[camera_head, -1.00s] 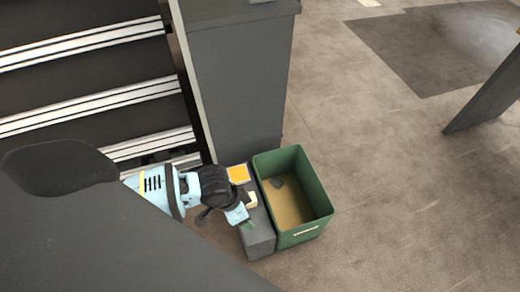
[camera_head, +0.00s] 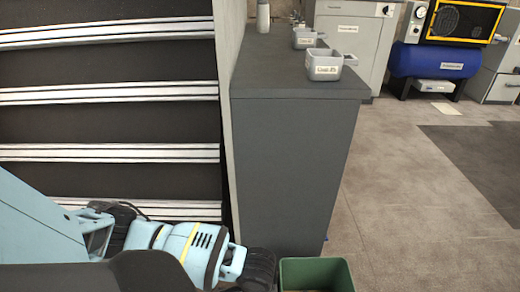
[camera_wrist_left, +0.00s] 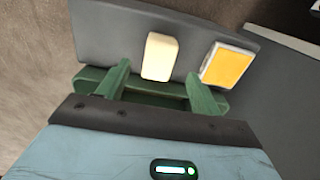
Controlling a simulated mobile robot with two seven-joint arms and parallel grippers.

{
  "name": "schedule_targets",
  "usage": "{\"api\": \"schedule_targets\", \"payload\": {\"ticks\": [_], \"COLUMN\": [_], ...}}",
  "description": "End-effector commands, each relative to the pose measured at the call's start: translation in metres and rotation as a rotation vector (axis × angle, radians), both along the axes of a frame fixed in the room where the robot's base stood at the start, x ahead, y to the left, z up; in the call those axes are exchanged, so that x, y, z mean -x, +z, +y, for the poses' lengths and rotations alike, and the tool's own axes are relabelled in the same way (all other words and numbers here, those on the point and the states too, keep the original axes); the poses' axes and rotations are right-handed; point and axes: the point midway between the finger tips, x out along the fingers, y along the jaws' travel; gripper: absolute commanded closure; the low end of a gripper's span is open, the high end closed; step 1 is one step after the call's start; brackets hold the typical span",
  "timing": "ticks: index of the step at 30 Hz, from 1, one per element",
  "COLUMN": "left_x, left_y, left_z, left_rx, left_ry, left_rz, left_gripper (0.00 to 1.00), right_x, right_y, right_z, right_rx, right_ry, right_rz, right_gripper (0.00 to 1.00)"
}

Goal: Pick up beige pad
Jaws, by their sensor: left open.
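In the left wrist view, the beige pad (camera_wrist_left: 160,56) lies on a grey surface (camera_wrist_left: 103,35). My left gripper (camera_wrist_left: 158,70) is open, and the pad shows between its two green fingertips. The pad is not held. I cannot tell how far the fingertips are from it. An orange pad with a pale edge (camera_wrist_left: 228,66) lies to the right of the beige pad, beyond the right finger. In the head view my left arm comes in at the lower left. Its gripper and both pads are out of sight there. My right gripper is not in view.
A green crate (camera_head: 315,271) stands at the bottom of the head view, in front of a tall dark grey counter (camera_head: 292,165). Grey bins (camera_head: 324,72) stand on the counter.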

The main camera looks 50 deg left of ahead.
Motion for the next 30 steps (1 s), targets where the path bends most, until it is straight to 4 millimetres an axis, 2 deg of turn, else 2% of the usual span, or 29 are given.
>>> {"api": "schedule_targets", "payload": {"ticks": [1,8,20,28,30], "left_x": [0.000,0.000,0.001,0.001,0.001], "left_y": [-0.006,-0.009,-0.056,-0.056,-0.056], "left_z": [0.000,0.000,-0.002,-0.002,-0.002], "left_rx": [0.000,0.000,0.000,0.001,0.001], "left_ry": [0.000,0.000,-0.001,0.000,0.000], "left_rz": [0.001,0.000,0.000,-0.002,-0.002], "left_gripper": [0.35,0.35,0.35,0.35,0.44], "right_x": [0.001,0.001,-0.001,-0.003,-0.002], "right_y": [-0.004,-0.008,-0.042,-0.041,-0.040], "right_z": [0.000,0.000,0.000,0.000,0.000], "right_rx": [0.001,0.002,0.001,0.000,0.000], "right_ry": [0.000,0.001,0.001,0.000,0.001], "right_rz": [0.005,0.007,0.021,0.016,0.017], "right_gripper": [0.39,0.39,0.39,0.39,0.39]}}
